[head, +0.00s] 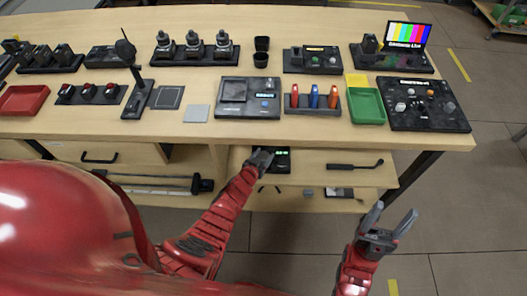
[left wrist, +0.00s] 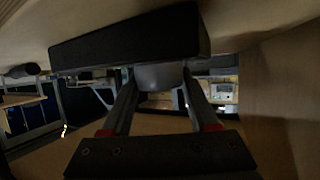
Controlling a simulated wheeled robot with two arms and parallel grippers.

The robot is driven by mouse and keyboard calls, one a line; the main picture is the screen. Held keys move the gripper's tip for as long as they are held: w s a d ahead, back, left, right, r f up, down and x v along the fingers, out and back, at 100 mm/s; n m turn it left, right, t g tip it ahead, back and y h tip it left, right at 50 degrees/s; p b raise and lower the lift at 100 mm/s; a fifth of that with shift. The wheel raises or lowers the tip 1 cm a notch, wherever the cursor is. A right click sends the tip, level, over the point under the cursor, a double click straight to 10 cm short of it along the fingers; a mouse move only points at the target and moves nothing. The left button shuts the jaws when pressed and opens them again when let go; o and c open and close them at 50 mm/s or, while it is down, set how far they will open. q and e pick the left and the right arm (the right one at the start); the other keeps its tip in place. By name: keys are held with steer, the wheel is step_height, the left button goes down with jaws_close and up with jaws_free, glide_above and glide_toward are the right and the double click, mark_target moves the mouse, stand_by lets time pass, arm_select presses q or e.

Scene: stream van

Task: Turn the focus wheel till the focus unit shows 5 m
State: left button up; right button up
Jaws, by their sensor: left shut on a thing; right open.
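The dark focus unit (head: 283,151) sits on the lower shelf under the table's front edge, with small green lit figures too small to read. In the left wrist view its black body (left wrist: 130,40) spans the top. A grey rounded piece, seemingly the focus wheel (left wrist: 160,76), juts from it. My left gripper (head: 262,158) is at the unit's left side; in the left wrist view (left wrist: 159,88) its fingers are on both sides of the wheel, shut on it. The wheel is hidden in the head view. My right gripper (head: 391,213) is open and empty, in front of the shelf.
The table (head: 330,128) above holds several devices, a green tray (head: 367,107) and a red tray (head: 22,99). A black handled tool (head: 355,165) lies on the lower shelf (head: 320,178) to the right.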

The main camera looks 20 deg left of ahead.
mark_target(263, 156)
arm_select(q)
steer(key=shift+d+m+h+p, duration=0.1)
steer(key=shift+m+h+p, duration=0.3)
steer(key=shift+h+p, duration=0.1)
steer(key=shift+s+f, duration=0.1)
steer(key=o, duration=1.4)
steer(key=shift+c, duration=0.2)
steer(key=shift+s+a+r+p, duration=0.2)
steer(key=shift+s+r+p, duration=0.2)
steer(key=shift+p, duration=0.1)
steer(key=p+v, duration=0.2)
steer(key=v, duration=0.2)
steer(key=shift+s+a+r, duration=0.15)
steer(key=shift+s+r, duration=0.05)
steer(key=shift+s, duration=0.05)
steer(key=v, duration=1.1)
steer(key=shift+s+r, duration=0.15)
steer(key=shift+s, duration=0.2)
